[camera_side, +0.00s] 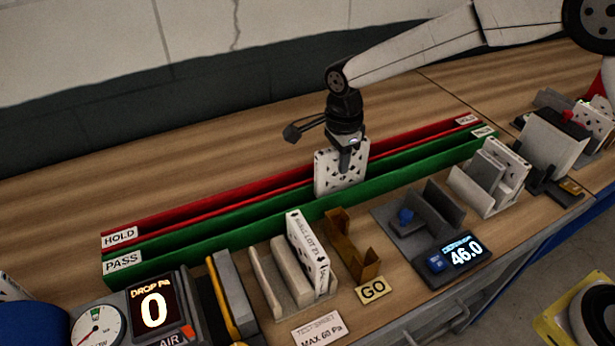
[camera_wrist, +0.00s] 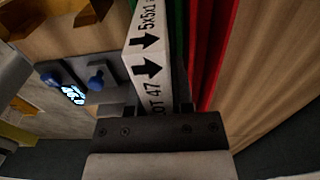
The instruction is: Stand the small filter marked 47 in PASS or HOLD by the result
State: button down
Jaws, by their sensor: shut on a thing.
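My gripper (camera_side: 345,160) is shut on a white filter (camera_side: 336,178) with dark spots on its face. In the wrist view the edge of this filter (camera_wrist: 148,72) reads LOT 47 and 5x5x1, with black arrows. It is upright at the green PASS channel (camera_side: 200,252), around mid-length. I cannot tell whether its bottom edge touches the channel floor. The red HOLD channel (camera_side: 200,206) runs parallel behind it. The display (camera_side: 464,253) reads 46.0. The test sheet (camera_side: 317,329) reads MAX 60 Pa.
Another filter (camera_side: 307,250) stands in a pale rack in front. A brown GO holder (camera_side: 350,245), a grey fixture with a blue knob (camera_side: 405,216) and a pale rack of filters (camera_side: 492,170) line the front. The DROP Pa display (camera_side: 153,307) reads 0. Both channels look otherwise empty.

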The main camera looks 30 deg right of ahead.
jog(key=shift+f, duration=0.1)
jog(key=shift+f, duration=1.8)
jog(key=shift+f, duration=0.15)
jog(key=c, duration=0.5)
grip_release()
notch_tip(320, 180, up, 12)
jog(key=shift+r, duration=0.2)
